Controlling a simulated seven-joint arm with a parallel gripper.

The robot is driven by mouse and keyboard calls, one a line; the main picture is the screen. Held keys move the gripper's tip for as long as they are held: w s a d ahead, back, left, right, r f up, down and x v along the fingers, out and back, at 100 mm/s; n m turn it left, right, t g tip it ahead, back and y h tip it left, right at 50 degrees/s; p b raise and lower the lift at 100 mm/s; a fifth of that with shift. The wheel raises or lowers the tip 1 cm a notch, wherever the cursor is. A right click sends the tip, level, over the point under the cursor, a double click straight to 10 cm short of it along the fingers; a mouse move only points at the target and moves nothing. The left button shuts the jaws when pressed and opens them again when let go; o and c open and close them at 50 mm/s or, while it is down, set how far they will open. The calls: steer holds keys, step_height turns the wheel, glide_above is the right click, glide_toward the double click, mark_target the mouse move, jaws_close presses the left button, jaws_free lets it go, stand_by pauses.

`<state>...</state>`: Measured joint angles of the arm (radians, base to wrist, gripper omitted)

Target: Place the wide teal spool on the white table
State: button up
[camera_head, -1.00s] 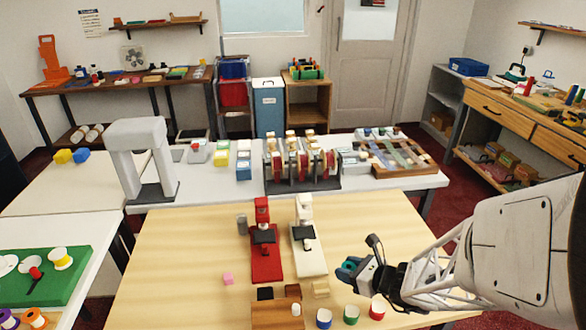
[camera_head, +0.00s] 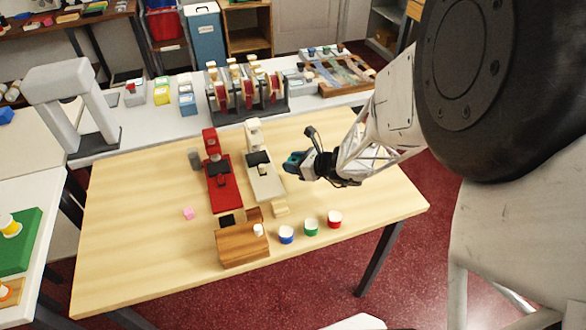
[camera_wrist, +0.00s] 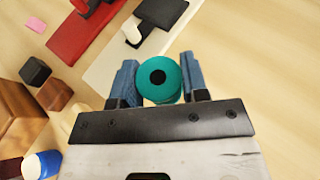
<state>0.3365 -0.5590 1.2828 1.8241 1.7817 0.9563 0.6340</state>
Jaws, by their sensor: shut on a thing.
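My gripper (camera_head: 292,162) is shut on the teal spool (camera_wrist: 146,86), which sits between its two blue fingers with its round end and dark hole facing the wrist camera. In the head view my gripper is over the right part of the light wooden table (camera_head: 130,240), right of the white stand. The spool is mostly hidden there, only a bit of teal showing. A long white-topped table (camera_head: 340,104) stands behind the wooden table. Another white-topped table (camera_head: 38,190) is at the left edge.
A red stand (camera_head: 224,190) and a white stand (camera_head: 266,184) are left of my gripper. A wooden block (camera_head: 240,248) and blue, green and red cups (camera_head: 311,228) are nearer. The back table carries a spool rack (camera_head: 245,98), colored boxes, a swatch board (camera_head: 340,75) and a grey arch (camera_head: 75,95).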

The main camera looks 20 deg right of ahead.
steer(key=shift+w, duration=0.1)
steer(key=shift+w, duration=0.25)
steer(key=shift+f, duration=1.75)
steer(key=shift+f, duration=0.1)
steer(key=o, duration=0.9)
steer(key=shift+s+d, duration=0.1)
steer(key=shift+s+d+r, duration=0.2)
steer(key=shift+r, duration=0.05)
steer(key=shift+v, duration=5.6)
